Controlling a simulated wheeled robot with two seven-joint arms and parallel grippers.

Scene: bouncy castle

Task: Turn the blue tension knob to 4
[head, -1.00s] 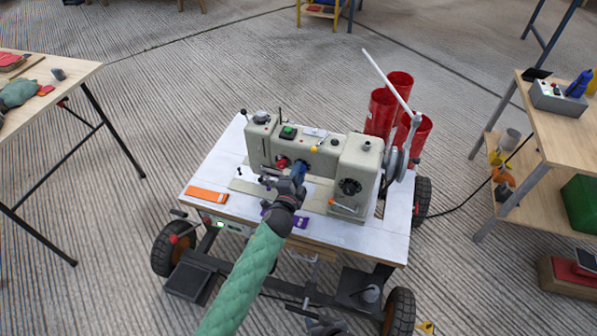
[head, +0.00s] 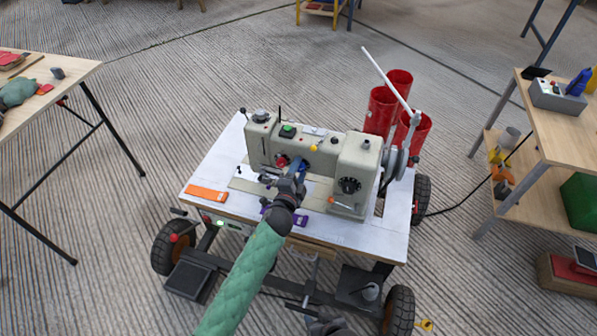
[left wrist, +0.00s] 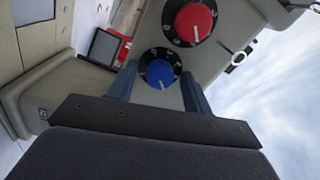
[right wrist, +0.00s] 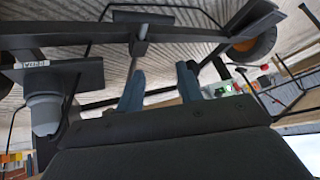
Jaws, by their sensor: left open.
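The blue tension knob (left wrist: 160,73) shows in the left wrist view on a dark dial with white marks on the sewing machine's face. Its white pointer line faces down in that picture; I cannot read the number. My left gripper (left wrist: 160,85) is open, with one blue finger on each side of the knob. I cannot tell whether the fingers touch it. In the head view my left gripper (head: 297,172) is in front of the cream sewing machine (head: 355,160) and mostly hides the knob. My right gripper (right wrist: 160,85) is low by the cart frame, its two fingers apart and empty.
A red knob (left wrist: 194,20) sits beside the blue one; it also shows in the head view (head: 282,160). An orange strip (head: 206,194) and a purple piece (head: 300,219) lie on the white cart top (head: 225,160). Red cylinders (head: 381,108) stand behind the machine.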

